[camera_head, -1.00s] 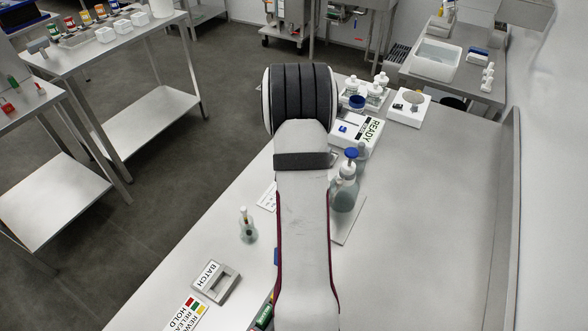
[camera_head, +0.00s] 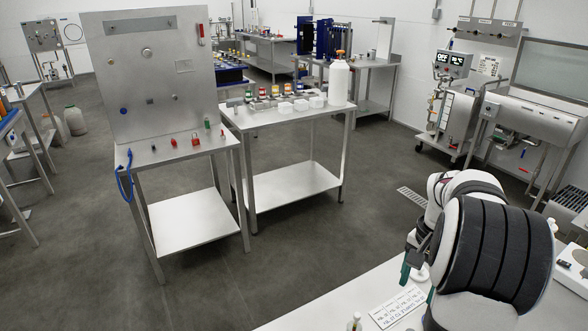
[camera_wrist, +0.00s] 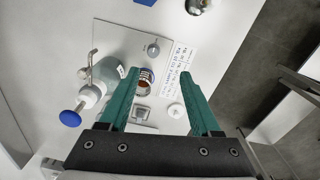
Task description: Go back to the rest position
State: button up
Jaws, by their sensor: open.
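My gripper (camera_wrist: 160,76) is open, its two green fingers spread wide with nothing held between them. In the head view part of my gripper (camera_head: 407,270) shows at the lower right, pointing down over the white bench (camera_head: 325,308), mostly hidden by my arm. In the wrist view a small round jar with reddish contents (camera_wrist: 146,82) shows below the gap, near the left finger. It looks apart from the fingers, but the height between them is unclear. No marker of a rest position is visible.
In the head view a steel panel stand (camera_head: 152,80) and side table (camera_head: 300,178) stand beyond open floor.

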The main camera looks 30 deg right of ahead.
jog(key=w+a+r+n, duration=0.2)
jog(key=a, duration=0.6)
jog(key=w+a+r+n, duration=0.1)
jog(key=a+r, duration=0.2)
jog(key=a, duration=0.4)
jog(key=s+a+n, duration=0.2)
jog(key=s+a, duration=0.2)
jog(key=a, duration=0.3)
jog(key=s+a+f+n+y, duration=0.1)
jog(key=s+a+n, duration=0.1)
jog(key=s+a, duration=0.3)
jog(key=s+a+n, duration=0.3)
jog(key=s+a, duration=0.1)
jog(key=a, duration=0.6)
jog(key=shift+s+a+f+y, duration=0.15)
jog(key=shift+a+f+y, duration=0.1)
jog(key=shift+y, duration=0.15)
